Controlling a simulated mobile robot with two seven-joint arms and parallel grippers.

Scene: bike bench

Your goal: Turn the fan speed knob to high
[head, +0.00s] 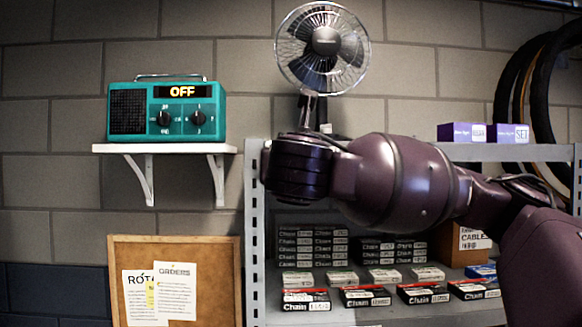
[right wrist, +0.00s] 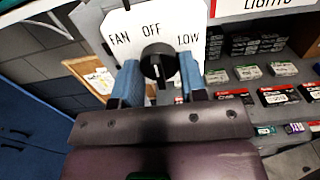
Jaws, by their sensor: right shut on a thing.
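The fan speed knob (right wrist: 158,62) is black and sits on a white plate (right wrist: 120,58) in the right wrist view. The plate reads FAN at left, OFF at top and LOW at right; its lower part is hidden behind my gripper. A pale mark on the knob points down, away from OFF. My right gripper (right wrist: 160,80) has its two blue fingers on either side of the knob and is shut on it. In the head view the knob and fingers are hidden behind my right arm. The fan (head: 322,48) stands above. My left gripper is in neither view.
A metal shelf (head: 256,235) holds chain boxes (head: 305,300) and purple boxes (head: 462,132). A teal radio (head: 167,110) reading OFF sits on a white wall shelf (head: 165,149). A corkboard (head: 208,250) is below it. Tyres (head: 545,100) hang at right.

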